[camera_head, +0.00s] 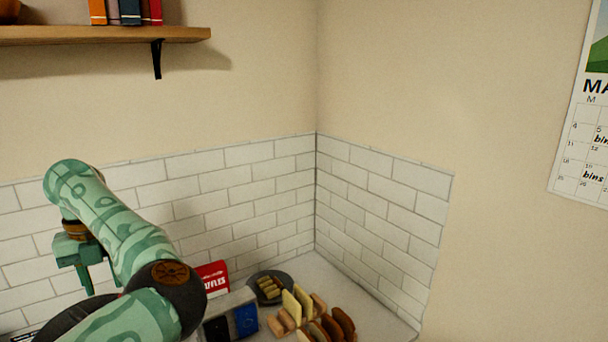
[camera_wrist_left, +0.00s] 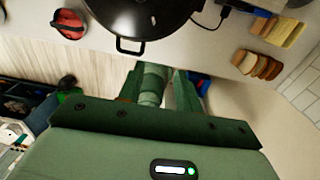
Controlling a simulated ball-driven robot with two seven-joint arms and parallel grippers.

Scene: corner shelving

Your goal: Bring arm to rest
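My left arm (camera_head: 110,215) comes in from the lower left of the head view, bent at a raised elbow in front of the tiled wall. My left gripper (camera_head: 86,279) hangs down at the far left over the counter, partly cropped by my own arm. In the left wrist view its two green fingers (camera_wrist_left: 158,78) stand apart. A pale green cylinder shows between them; it looks like part of my own body, and I see no object clearly held. My right gripper is in neither view.
A black pan (camera_wrist_left: 140,18) lies near the fingers. A red box (camera_head: 212,277), a dark plate (camera_head: 257,292) and bread slices (camera_head: 341,322) stand on the counter (camera_head: 372,306). A wooden shelf (camera_head: 110,34) with books is above; a calendar (camera_head: 580,140) hangs right.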

